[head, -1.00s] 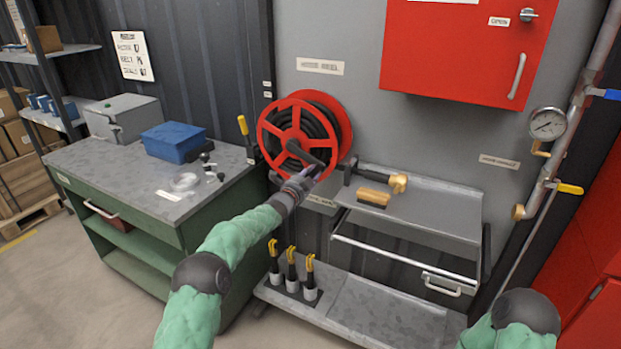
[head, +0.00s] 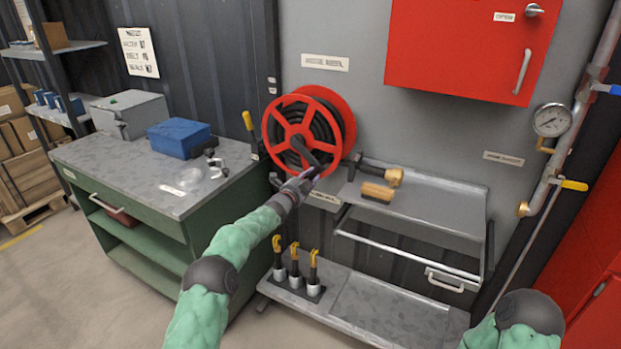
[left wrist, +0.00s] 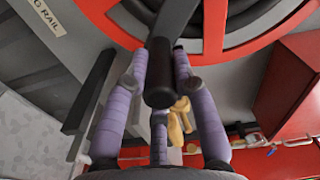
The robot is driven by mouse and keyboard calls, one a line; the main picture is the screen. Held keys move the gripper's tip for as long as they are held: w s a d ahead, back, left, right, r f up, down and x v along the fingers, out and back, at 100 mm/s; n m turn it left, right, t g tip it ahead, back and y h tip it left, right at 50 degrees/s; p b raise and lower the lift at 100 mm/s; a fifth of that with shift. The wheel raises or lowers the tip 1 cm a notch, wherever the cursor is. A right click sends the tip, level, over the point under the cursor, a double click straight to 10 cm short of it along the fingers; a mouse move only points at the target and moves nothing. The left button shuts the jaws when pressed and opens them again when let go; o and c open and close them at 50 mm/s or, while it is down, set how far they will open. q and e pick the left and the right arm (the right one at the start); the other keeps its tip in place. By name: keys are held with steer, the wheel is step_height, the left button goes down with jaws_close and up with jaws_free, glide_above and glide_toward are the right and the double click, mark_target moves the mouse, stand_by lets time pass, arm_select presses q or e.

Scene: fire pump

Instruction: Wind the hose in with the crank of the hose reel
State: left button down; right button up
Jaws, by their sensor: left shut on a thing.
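The hose reel (head: 272,127) is a red spoked wheel on the grey wall panel, with dark hose wound inside it. Its dark crank arm (head: 305,152) slants from the hub down to the right. My left gripper (head: 305,180) is at the lower right part of the reel, at the crank's outer end. In the left wrist view, the purple fingers of my left gripper (left wrist: 160,85) stand on both sides of the black crank handle (left wrist: 159,88) and are shut on it. The right gripper is out of view; only part of my right arm shows at the lower right.
A steel shelf (head: 440,195) with a brass nozzle (head: 393,177) and a wooden-backed brush (head: 377,192) is right of the reel. A green workbench (head: 120,165) with a blue box (head: 179,138) stands left. A red cabinet (head: 460,50) hangs above right.

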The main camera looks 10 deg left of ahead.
arm_select(q)
steer(key=shift+a, duration=0.3)
steer(key=c, duration=1.1)
jaws_free()
steer(key=shift+o, duration=0.4)
steer(key=shift+w+f, duration=0.1)
steer(key=shift+w, duration=0.05)
steer(key=shift+d, duration=0.1)
steer(key=v, duration=1.2)
